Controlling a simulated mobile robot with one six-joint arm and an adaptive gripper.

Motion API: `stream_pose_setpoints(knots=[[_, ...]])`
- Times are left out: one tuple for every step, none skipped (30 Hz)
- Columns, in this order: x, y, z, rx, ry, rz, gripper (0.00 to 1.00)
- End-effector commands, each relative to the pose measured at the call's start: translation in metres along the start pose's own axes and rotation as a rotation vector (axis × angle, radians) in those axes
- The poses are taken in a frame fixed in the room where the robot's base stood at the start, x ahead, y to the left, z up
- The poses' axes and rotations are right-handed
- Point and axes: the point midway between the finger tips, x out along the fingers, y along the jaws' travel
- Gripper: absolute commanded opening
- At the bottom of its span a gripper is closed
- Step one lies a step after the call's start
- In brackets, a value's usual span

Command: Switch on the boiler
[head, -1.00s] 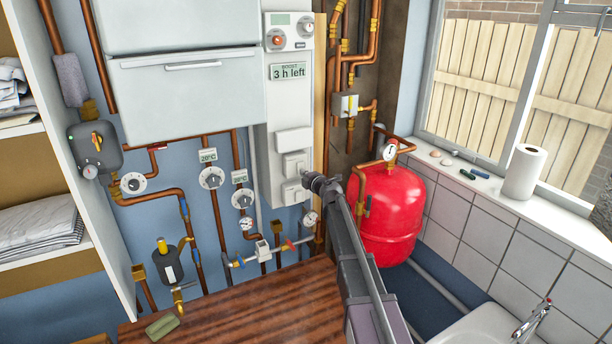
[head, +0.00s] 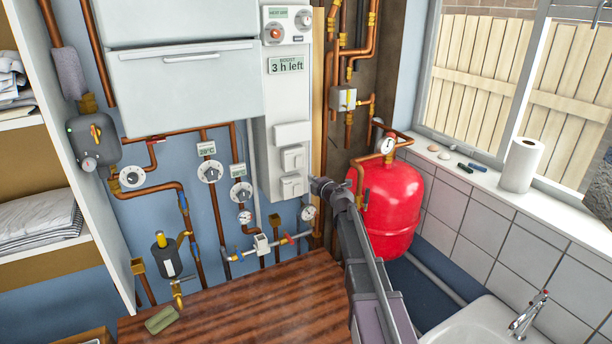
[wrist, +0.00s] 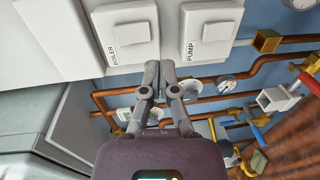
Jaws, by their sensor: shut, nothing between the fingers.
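The boiler switch, a white rocker on a square plate labelled BOILER, is at top left in the wrist view (wrist: 127,36). In the head view it is the upper of two rockers (head: 292,158) low on the white wall panel. The PUMP switch (wrist: 212,32) is beside it, and is the lower rocker in the head view (head: 292,187). I cannot tell which way either rocker is tipped. My gripper (head: 318,185) is shut and empty, just right of the PUMP switch in the head view. In the wrist view its fingertips (wrist: 160,70) show between and below the two plates.
Copper pipes with dials and valves (head: 240,192) run left of the panel. A red tank (head: 388,212) stands right of my arm. A "3 h left" display (head: 289,65) is higher on the panel. A wooden worktop (head: 255,300) lies below, and a sink (head: 485,325) is at right.

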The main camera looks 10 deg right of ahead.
Motion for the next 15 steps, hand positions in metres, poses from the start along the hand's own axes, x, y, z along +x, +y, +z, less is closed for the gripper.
stream_pose_setpoints(knots=[[-0.013,-0.004,-0.002,0.0,0.0,0.0,0.0],[-0.018,-0.005,-0.002,0.0,0.0,0.0,0.0],[-0.024,-0.007,-0.002,0.0,0.0,0.0,0.0],[-0.029,-0.008,-0.002,0.0,0.0,0.0,0.0],[-0.033,-0.009,-0.001,0.0,0.0,0.0,0.0],[-0.038,-0.01,-0.001,0.0,0.0,0.0,0.0],[-0.042,-0.011,-0.001,0.0,0.0,0.0,0.0],[-0.045,-0.012,-0.001,0.0,0.0,0.0,0.0],[-0.049,-0.013,-0.001,0.0,0.0,0.0,0.0],[-0.052,-0.013,-0.001,0.0,0.0,0.0,0.0],[-0.054,-0.014,-0.001,0.0,0.0,0.0,0.0],[-0.056,-0.014,-0.001,0.0,0.001,0.0,0.0],[-0.058,-0.015,-0.001,0.0,0.001,0.0,0.0],[-0.059,-0.015,-0.001,0.0,0.001,0.0,0.0],[-0.06,-0.015,-0.001,0.0,0.001,0.0,0.0]])
